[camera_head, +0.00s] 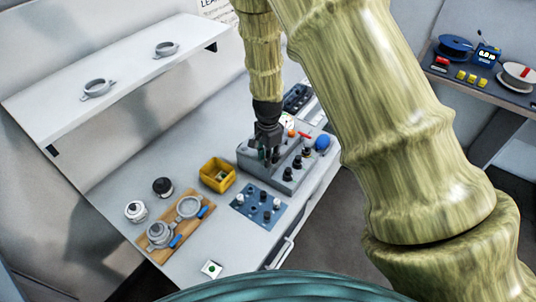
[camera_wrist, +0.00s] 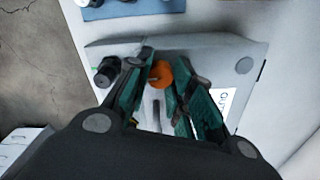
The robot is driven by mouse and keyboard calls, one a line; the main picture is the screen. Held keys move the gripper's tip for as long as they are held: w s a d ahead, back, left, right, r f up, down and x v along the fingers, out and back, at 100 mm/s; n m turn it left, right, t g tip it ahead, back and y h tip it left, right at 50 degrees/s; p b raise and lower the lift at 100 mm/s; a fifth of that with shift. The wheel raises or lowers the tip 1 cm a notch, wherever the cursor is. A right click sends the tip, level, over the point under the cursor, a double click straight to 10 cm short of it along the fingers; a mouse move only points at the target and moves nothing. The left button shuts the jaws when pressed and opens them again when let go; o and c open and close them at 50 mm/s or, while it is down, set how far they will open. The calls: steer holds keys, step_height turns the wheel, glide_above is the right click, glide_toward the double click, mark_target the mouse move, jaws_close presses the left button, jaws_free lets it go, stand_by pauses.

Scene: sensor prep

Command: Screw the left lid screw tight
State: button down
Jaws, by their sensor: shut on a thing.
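The grey box (camera_head: 251,151) stands on the bench under my gripper (camera_head: 266,156), which points down at its left part. In the wrist view, my gripper's green fingers (camera_wrist: 165,70) are closed around a round orange knob-like head (camera_wrist: 160,73) over the box's pale lid (camera_wrist: 205,55). The orange head appears to be the left lid screw, but its shaft and seat are hidden, so I cannot tell how deep it sits. A grey round spot (camera_wrist: 245,65) shows on the lid to the right. A black knob (camera_wrist: 107,70) stands left of the fingers.
Several black knobs (camera_head: 287,173) line the box's front. A blue ball (camera_head: 322,143) is at its right. A blue mat (camera_head: 246,206) with small parts, a yellow bin (camera_head: 217,186) and a wooden board (camera_head: 159,252) lie nearby. A white shelf (camera_head: 130,70) overhangs behind.

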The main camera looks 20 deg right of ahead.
steer(key=shift+m, duration=0.4)
steer(key=c, duration=1.2)
jaws_free()
steer(key=shift+d, duration=0.1)
steer(key=shift+r, duration=0.1)
step_height(320, 180, up, 12)
steer(key=shift+f, duration=0.2)
